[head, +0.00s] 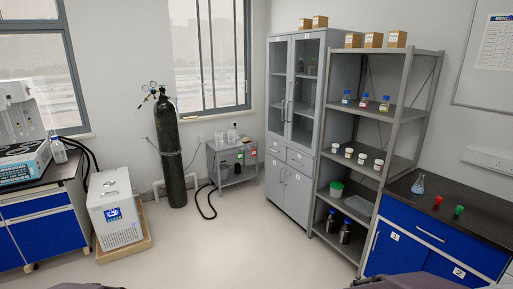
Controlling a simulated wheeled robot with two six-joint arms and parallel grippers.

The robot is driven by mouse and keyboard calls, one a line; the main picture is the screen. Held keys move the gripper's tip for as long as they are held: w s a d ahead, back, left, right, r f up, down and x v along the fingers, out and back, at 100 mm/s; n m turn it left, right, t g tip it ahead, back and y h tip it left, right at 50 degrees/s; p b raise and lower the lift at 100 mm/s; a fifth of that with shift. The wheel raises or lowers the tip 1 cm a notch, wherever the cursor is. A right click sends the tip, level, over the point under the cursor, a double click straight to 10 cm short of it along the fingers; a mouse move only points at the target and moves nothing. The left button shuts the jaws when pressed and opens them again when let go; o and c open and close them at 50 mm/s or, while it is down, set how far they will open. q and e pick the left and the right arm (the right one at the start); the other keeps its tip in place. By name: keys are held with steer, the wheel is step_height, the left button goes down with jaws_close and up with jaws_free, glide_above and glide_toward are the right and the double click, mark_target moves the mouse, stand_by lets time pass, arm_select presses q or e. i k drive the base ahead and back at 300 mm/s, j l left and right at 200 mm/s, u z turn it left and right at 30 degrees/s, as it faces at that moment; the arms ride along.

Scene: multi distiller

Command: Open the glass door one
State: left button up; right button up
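A tall grey cabinet (272,150) stands against the back wall, right of the window. Its upper part has two glass doors, a left glass door (278,75) and a right glass door (306,85). Both look shut. Their vertical handles (290,111) sit side by side at the middle seam. Small labels are at the door tops, too small to read surely, so I cannot tell which door is one. Dim items show behind the right glass. Neither of my grippers is in view; only dark parts of me show at the bottom edge.
An open grey shelf (403,112) with bottles and jars adjoins the cabinet's right side. A blue counter (420,238) stands at right. A small grey cart (233,178), gas cylinder (168,150) and white machine (118,215) stand left. The middle floor (225,245) is clear.

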mark_target(278, 48)
steer(key=i, duration=3.75)
